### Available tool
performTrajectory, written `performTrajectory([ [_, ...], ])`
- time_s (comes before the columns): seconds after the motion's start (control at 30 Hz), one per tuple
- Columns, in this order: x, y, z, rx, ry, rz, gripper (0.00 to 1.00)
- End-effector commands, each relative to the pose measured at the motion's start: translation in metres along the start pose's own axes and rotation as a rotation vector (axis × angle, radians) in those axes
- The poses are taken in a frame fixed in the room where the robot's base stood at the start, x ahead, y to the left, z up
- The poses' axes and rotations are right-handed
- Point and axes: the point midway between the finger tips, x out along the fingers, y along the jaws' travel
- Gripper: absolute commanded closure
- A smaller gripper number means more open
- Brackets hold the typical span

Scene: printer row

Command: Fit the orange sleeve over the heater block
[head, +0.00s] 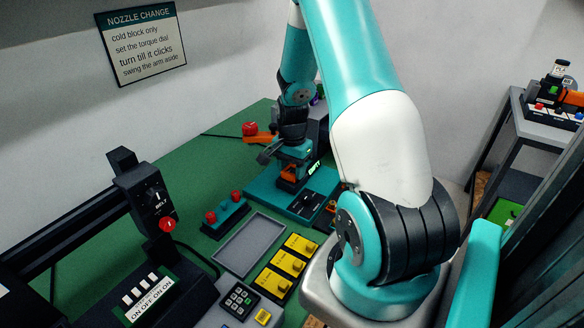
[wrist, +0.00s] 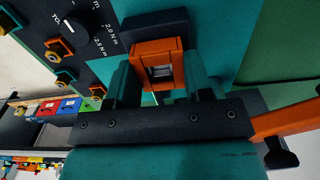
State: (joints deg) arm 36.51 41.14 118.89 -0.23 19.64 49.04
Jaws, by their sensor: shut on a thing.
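My gripper (wrist: 162,75) is shut on the orange sleeve (wrist: 147,54), one teal finger on each side of it in the wrist view. The sleeve's square opening faces the camera, and a small grey surface shows inside it. I cannot tell whether that is the heater block. A dark block lies just beyond the sleeve. In the head view my gripper (head: 292,155) points down over the teal fixture plate, with the orange sleeve (head: 287,171) low between the fingers, just above or at a dark part. The heater block is not clearly distinguishable, and contact is unclear.
A dark panel with a torque dial (wrist: 76,24) and orange-collared fittings is at upper left in the wrist view. In the head view, a grey tray (head: 247,244), yellow blocks (head: 285,263) and a teal box with red buttons (head: 225,214) stand nearby.

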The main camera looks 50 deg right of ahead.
Motion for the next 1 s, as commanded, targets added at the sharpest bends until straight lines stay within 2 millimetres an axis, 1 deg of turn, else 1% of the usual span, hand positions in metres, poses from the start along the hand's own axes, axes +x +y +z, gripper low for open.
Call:
performTrajectory([
  [0.03,0.002,0.0,0.0,0.0,0.0,0.0,0.75],
  [0.07,0.002,0.0,0.0,0.0,0.0,0.0,0.51],
  [0.1,0.001,0.0,0.0,0.0,0.0,0.0,0.42],
  [0.17,0.001,0.0,0.0,0.0,0.0,0.0,0.28],
  [0.2,0.001,0.0,0.0,0.0,0.0,0.0,0.24],
  [0.47,0.0,0.0,0.0,0.0,0.0,0.0,0.24],
  [0.57,-0.006,-0.001,-0.001,0.0,0.002,-0.002,0.24],
  [0.63,-0.015,-0.001,-0.001,0.0,0.003,-0.004,0.24],
  [0.77,-0.042,-0.001,-0.001,0.0,0.005,-0.006,0.24],
  [1.0,-0.105,-0.001,-0.001,0.0,0.005,-0.006,0.24],
])
